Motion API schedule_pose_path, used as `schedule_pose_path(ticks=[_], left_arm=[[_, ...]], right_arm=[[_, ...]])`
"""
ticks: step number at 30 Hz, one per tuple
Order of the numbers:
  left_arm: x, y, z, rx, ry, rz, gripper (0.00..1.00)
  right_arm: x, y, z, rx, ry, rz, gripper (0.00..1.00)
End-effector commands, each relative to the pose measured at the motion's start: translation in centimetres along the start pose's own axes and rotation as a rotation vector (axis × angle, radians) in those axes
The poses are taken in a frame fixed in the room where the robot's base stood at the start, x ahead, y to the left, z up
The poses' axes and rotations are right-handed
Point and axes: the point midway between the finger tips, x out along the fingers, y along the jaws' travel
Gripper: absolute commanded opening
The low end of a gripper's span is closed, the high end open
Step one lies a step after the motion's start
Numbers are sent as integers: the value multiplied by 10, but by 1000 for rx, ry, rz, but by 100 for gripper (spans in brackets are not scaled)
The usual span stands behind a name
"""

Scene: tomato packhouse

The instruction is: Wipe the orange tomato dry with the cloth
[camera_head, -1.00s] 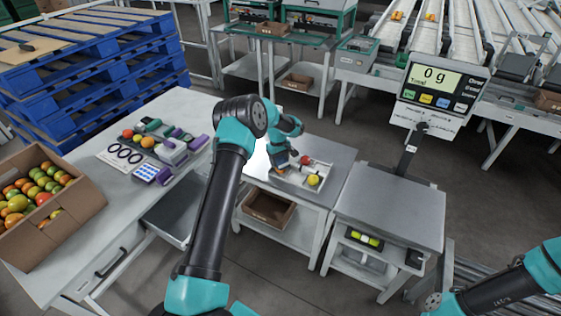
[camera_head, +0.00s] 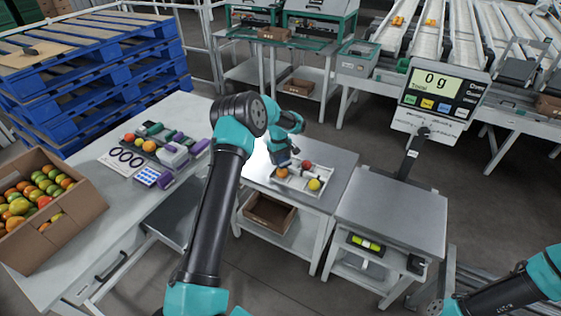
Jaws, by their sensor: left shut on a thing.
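The orange tomato (camera_head: 282,173) lies at the left end of a shallow white tray (camera_head: 322,192) on the middle table. A red tomato (camera_head: 307,165) and a yellow tomato (camera_head: 314,184) are in the same tray. My left gripper (camera_head: 281,161) is just above the orange tomato, close to it; I cannot tell whether they touch. It is shut on a small dark grey piece, seemingly the cloth, hard to separate from the fingers. Part of the tray is hidden behind the gripper.
A scale (camera_head: 393,214) with a display reading 0 g stands right of the tray. On the left table, a cardboard box (camera_head: 78,232) holds many tomatoes, beside a ring card (camera_head: 122,158) and several small items. The scale's plate is bare. A brown crate (camera_head: 270,212) sits below.

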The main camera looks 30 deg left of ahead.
Motion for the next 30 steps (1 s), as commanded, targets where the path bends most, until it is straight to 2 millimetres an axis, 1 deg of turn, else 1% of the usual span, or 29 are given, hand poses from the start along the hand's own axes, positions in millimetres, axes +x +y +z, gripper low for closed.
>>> schedule_pose_path(ticks=[15,30], left_arm=[[-31,0,4,1,1,1,35],[-32,0,4,0,0,0,35]], right_arm=[[0,0,0,0,0,0,43],[0,0,0,0,0,0,43]])
